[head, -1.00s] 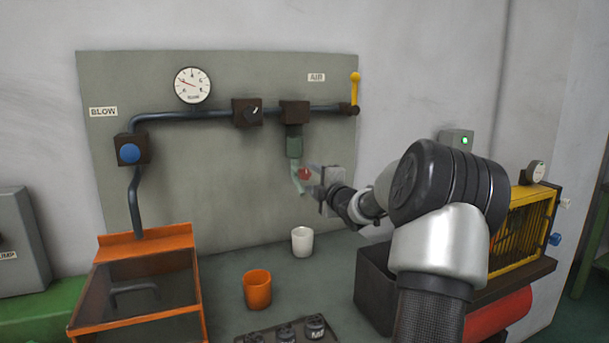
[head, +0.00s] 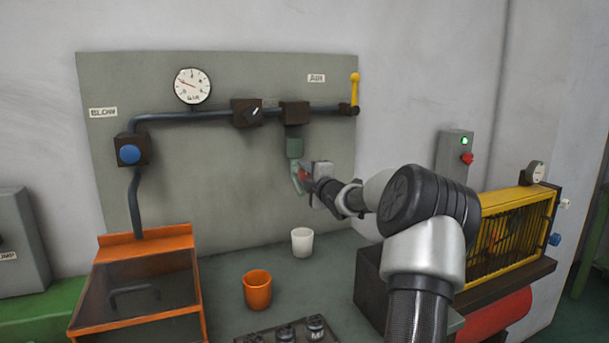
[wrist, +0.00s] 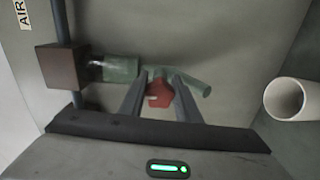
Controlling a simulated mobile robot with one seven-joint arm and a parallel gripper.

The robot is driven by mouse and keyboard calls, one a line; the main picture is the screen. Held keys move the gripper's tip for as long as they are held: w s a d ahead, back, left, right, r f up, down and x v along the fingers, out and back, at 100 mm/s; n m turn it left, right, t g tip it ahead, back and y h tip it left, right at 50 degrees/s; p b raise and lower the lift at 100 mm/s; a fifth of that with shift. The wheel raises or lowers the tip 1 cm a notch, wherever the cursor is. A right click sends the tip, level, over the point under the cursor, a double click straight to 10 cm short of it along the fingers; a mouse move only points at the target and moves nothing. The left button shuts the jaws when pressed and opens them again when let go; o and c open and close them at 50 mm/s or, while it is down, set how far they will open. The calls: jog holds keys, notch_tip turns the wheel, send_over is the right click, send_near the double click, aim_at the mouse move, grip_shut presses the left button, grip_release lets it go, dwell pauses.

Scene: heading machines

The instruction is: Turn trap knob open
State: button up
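The trap knob is a small red knob (wrist: 159,92) on the green drain trap (wrist: 122,68) under the dark pipe block. In the wrist view my gripper (wrist: 160,76) has its two fingers apart, one on each side of the knob, with only thin gaps; contact is not clear. In the head view my gripper (head: 309,180) is at the trap, with red of the knob (head: 303,174) showing beside it. The trap's curved spout (wrist: 190,82) extends to the right in the wrist view. The fingers partly hide the trap behind the knob.
A white cup (head: 302,242) and an orange cup (head: 257,289) stand on the bench below. A yellow lever (head: 355,88), a gauge (head: 192,86) and a blue button (head: 129,153) are on the panel. A yellow caged machine (head: 515,232) stands right of my arm.

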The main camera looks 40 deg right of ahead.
jog(key=shift+m, duration=0.3)
jog(key=m+p, duration=0.2)
jog(key=m, duration=0.1)
jog(key=shift+m, duration=0.4)
jog(key=m+p, duration=0.2)
jog(key=m, duration=0.2)
jog(key=m+p, duration=0.2)
jog(key=m, duration=0.3)
jog(key=shift+a+f, duration=0.1)
jog(key=shift+a+f+m+p, duration=0.1)
jog(key=shift+m+p, duration=1.05)
jog(key=shift+m, duration=1.15)
jog(key=o, duration=1.1)
jog(key=v, duration=1.7)
jog(key=shift+s+a, duration=0.15)
